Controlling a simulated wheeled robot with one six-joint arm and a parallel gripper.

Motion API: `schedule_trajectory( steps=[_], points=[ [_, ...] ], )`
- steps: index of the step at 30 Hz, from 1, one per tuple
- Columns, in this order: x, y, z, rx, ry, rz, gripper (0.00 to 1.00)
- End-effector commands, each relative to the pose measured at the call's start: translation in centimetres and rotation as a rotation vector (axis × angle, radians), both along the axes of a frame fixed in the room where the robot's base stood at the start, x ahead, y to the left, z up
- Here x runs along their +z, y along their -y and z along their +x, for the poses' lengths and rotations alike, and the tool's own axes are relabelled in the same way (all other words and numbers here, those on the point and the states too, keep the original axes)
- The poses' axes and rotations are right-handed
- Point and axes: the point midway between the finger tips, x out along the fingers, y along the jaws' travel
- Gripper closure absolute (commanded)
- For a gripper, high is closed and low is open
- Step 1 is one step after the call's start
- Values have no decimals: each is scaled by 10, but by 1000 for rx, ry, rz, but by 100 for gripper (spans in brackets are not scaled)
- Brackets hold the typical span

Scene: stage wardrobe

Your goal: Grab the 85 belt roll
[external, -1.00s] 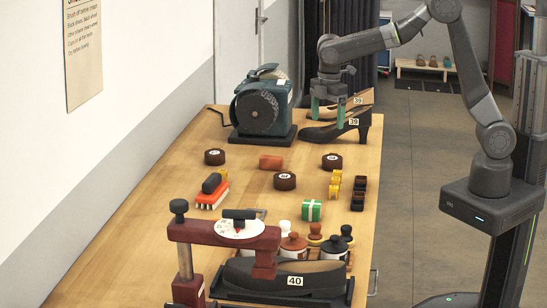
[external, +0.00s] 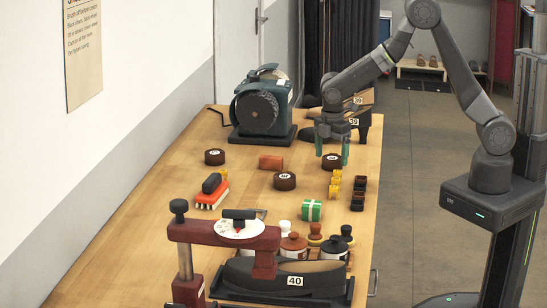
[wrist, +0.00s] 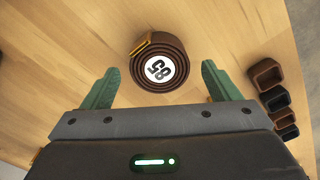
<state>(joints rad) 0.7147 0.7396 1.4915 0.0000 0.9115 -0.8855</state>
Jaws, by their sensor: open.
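The 85 belt roll (wrist: 159,64) is a dark brown coil with a white round label that reads 85 upside down in the wrist view. It lies flat on the table. In the external view this roll (external: 332,163) is at the right, just below my gripper (external: 332,146). In the wrist view my gripper (wrist: 159,86) is open, with one green finger at each side and the roll ahead between them, not touched. Two other brown rolls lie to the left: one in the middle (external: 284,181) and one farther left (external: 214,157). Their labels are too small to read.
Yellow pieces (external: 335,184) and dark small loops (external: 358,193) stand near the right table edge. Bare wood (wrist: 60,60) surrounds the roll.

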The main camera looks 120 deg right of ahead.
Motion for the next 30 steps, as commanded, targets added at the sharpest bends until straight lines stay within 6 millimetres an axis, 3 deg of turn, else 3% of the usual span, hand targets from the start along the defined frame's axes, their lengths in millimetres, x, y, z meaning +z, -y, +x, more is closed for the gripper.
schedule_trajectory(
  steps=[5,12,13,21,30],
  points=[
    [-17,0,0,0,0,0,17],
    [-20,0,0,0,0,-1,17],
    [-20,0,0,0,0,-1,19],
    [-19,0,0,0,1,-1,68],
    [-14,1,1,0,4,-3,68]
  ],
)
